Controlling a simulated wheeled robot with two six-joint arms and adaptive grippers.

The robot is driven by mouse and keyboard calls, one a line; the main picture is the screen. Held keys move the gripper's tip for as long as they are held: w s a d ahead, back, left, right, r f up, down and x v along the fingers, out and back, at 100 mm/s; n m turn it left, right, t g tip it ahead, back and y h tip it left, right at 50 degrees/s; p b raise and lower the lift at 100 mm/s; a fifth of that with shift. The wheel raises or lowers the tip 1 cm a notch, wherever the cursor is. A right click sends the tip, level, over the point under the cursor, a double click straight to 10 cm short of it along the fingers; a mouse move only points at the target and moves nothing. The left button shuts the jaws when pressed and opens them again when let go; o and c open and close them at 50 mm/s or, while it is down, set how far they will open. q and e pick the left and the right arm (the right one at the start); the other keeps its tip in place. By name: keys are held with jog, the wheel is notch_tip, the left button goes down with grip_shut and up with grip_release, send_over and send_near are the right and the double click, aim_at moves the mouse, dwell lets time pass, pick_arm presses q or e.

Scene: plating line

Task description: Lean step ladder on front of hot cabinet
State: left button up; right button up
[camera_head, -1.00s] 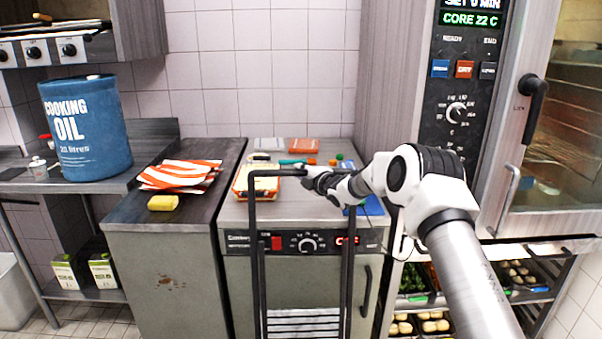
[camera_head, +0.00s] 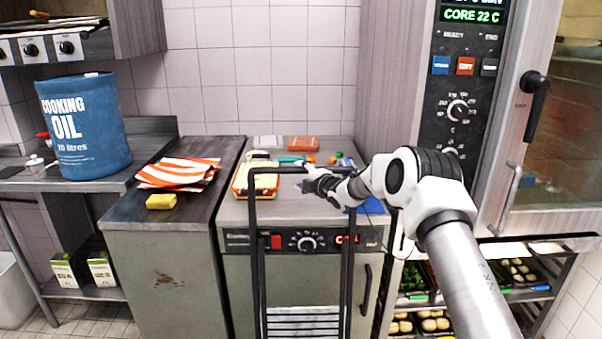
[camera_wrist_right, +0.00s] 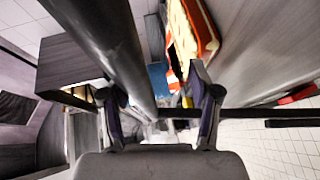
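The step ladder (camera_head: 257,250) is a dark tubular frame with a top bar and a pale ribbed part low between its legs. It stands in front of the hot cabinet (camera_head: 325,268), the grey unit with a red switch, dial and display. I cannot tell whether it touches the cabinet. My right gripper (camera_head: 312,180) is at the ladder's top bar, near its right corner. In the right wrist view, the fingers (camera_wrist_right: 161,105) stand apart, with dark tubing (camera_wrist_right: 110,45) running between and beyond them and a visible gap. My left gripper is not in view.
On the cabinet top lie an orange-edged item (camera_head: 262,180), small bottles and a blue item (camera_head: 372,206). A worktop at left holds a striped cloth (camera_head: 180,172) and a yellow sponge (camera_head: 161,201). An oven (camera_head: 460,110) and a tray rack (camera_head: 520,290) stand at right.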

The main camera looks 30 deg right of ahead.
dwell(0.3)
jog(key=s+r, duration=0.2)
jog(key=s, duration=1)
notch_tip(320, 180, up, 8)
jog(key=p, duration=0.6)
jog(key=shift+p, duration=0.3)
jog(key=shift+w+a, duration=0.1)
